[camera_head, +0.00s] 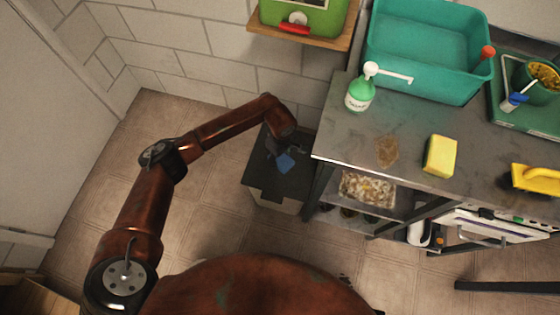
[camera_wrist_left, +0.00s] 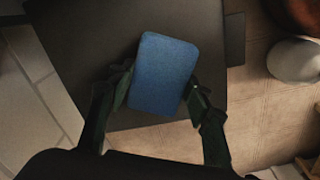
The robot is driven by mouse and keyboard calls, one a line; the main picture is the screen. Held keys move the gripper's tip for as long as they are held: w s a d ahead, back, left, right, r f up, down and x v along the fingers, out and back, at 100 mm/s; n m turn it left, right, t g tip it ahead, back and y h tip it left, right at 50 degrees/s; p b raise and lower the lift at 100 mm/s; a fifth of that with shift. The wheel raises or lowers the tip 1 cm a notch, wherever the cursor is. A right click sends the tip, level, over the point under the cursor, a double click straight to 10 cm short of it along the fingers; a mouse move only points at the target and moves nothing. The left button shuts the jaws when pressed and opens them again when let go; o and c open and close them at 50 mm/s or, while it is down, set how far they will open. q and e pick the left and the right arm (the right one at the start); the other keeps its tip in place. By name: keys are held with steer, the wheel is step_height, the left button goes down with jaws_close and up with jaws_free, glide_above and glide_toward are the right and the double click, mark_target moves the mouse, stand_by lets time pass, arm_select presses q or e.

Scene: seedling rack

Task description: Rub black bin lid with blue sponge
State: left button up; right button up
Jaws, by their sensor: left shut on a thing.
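The black bin lid (camera_head: 292,185) tops a pale bin on the floor at the left end of the metal bench. In the left wrist view the lid (camera_wrist_left: 85,50) is a dark flat panel behind the sponge. The blue sponge (camera_head: 285,162) is over the lid; it also shows in the left wrist view (camera_wrist_left: 163,75). My left gripper (camera_head: 277,150) is shut on the sponge, with a finger at each side in the left wrist view (camera_wrist_left: 160,88). I cannot tell whether the sponge touches the lid. My right gripper is not in view.
The metal bench (camera_head: 470,200) stands close to the right of the bin. It holds a green pump bottle (camera_head: 360,95), a yellow sponge (camera_head: 440,156), a teal tub (camera_head: 415,85) and a yellow-handled tool (camera_head: 535,178). A brown stain (camera_head: 387,151) marks its top. Floor left of the bin is clear.

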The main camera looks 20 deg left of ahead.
mark_target(281, 159)
arm_select(q)
steer(key=shift+r, duration=0.1)
steer(key=shift+r+p, duration=0.7)
steer(key=shift+r, duration=0.9)
steer(key=shift+f, duration=0.1)
